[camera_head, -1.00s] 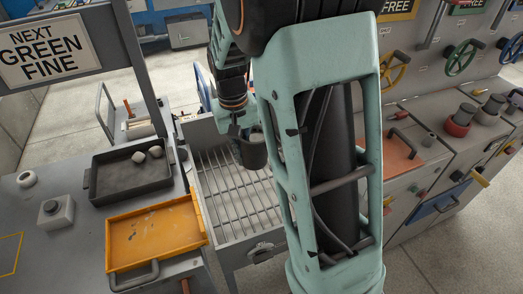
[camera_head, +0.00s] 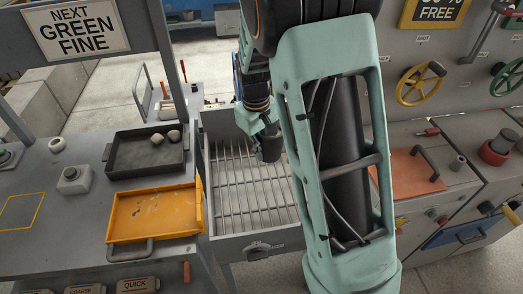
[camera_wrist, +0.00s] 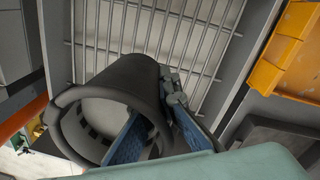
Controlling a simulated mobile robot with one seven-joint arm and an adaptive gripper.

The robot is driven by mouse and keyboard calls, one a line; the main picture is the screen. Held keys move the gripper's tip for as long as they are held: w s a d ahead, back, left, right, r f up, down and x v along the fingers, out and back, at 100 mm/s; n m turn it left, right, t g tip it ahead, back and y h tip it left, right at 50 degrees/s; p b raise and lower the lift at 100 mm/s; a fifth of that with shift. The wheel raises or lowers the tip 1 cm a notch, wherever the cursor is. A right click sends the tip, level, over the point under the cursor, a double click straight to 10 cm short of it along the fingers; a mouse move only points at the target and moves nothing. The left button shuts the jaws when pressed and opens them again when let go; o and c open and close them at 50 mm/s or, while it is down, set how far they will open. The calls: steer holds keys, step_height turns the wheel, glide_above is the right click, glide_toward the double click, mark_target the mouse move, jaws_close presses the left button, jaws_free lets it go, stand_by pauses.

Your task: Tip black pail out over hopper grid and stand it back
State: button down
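The black pail (camera_head: 268,144) hangs above the hopper grid (camera_head: 240,205), near its back right part, in the head view. In the wrist view the pail (camera_wrist: 138,75) lies across the picture, with its round rim towards the lower left and the grid bars (camera_wrist: 165,30) behind it. My gripper (camera_wrist: 160,132) is closed on the pail's wall, with a blue finger pad on either side. The pail looks tilted in the head view, but how far is unclear. I cannot see its contents, and no material shows on the bars.
Left of the hopper are an orange tray (camera_head: 112,228), a dark tray (camera_head: 112,166) with two light lumps, and a grey block with a knob (camera_head: 74,182). A yellow outlined square (camera_head: 20,212) on the bench is empty. A control cabinet (camera_head: 440,218) stands right.

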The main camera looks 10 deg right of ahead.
step_height(320, 180, down, 5)
steer(key=b, duration=0.3)
steer(key=shift+b, duration=0.3)
steer(key=shift+a+r+y+b, duration=0.15)
steer(key=shift+r+y+b, duration=0.15)
steer(key=shift+y+b, duration=0.7)
steer(key=shift+a+r+y+b, duration=0.1)
steer(key=shift+r+y+b, duration=0.2)
steer(key=shift+y+b, duration=0.7)
steer(key=shift+f+b, duration=0.1)
steer(key=shift+b, duration=0.25)
